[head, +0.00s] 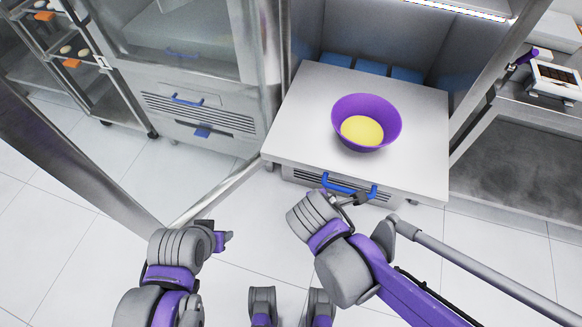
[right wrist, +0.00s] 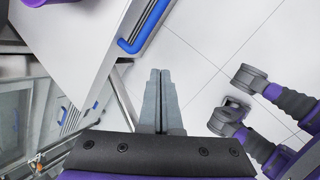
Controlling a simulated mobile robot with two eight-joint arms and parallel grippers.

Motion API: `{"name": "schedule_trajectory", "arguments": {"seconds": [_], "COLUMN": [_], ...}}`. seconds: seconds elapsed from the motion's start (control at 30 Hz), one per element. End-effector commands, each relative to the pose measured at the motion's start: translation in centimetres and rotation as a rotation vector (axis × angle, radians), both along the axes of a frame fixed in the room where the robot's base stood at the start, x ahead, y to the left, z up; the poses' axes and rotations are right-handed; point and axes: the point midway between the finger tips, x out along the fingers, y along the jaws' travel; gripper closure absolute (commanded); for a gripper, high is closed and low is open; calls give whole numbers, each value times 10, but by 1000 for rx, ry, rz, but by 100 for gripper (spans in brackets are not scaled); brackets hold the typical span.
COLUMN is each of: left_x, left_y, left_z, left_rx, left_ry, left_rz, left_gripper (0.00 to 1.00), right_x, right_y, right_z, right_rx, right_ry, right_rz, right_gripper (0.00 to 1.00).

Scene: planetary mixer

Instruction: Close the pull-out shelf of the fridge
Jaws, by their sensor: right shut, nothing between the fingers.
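The pull-out shelf (head: 300,130) is a pale flat board that sticks out of the fridge toward me. Its front carries a blue handle (head: 345,186). A purple bowl (head: 366,108) with yellow contents stands on it. My right gripper (head: 358,198) is at the front of the shelf beside the handle; contact cannot be told in the head view. In the right wrist view the handle (right wrist: 145,28) lies up and left of the shut, empty fingers (right wrist: 160,76), apart from them in the picture. My left gripper (head: 226,239) is low at the left, away from the shelf; its fingers are too small to judge.
The glass fridge door (head: 185,50) stands open at the left of the shelf. A rack (head: 75,50) with small items is at the far left. A steel counter (head: 520,120) is at the right. Blue containers (head: 370,66) sit behind the shelf. The tiled floor is clear.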

Motion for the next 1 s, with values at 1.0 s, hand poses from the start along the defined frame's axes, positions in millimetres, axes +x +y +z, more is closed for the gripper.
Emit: {"name": "schedule_trajectory", "arguments": {"seconds": [1.0], "left_x": [0], "left_y": [0], "left_z": [-25], "left_rx": [0], "left_ry": [8], "left_rz": [0], "left_gripper": [50], "right_x": [94], "right_y": [100], "right_z": [-58], "right_rx": [-656], "right_ry": [-26], "right_rz": [865], "right_gripper": [100]}}
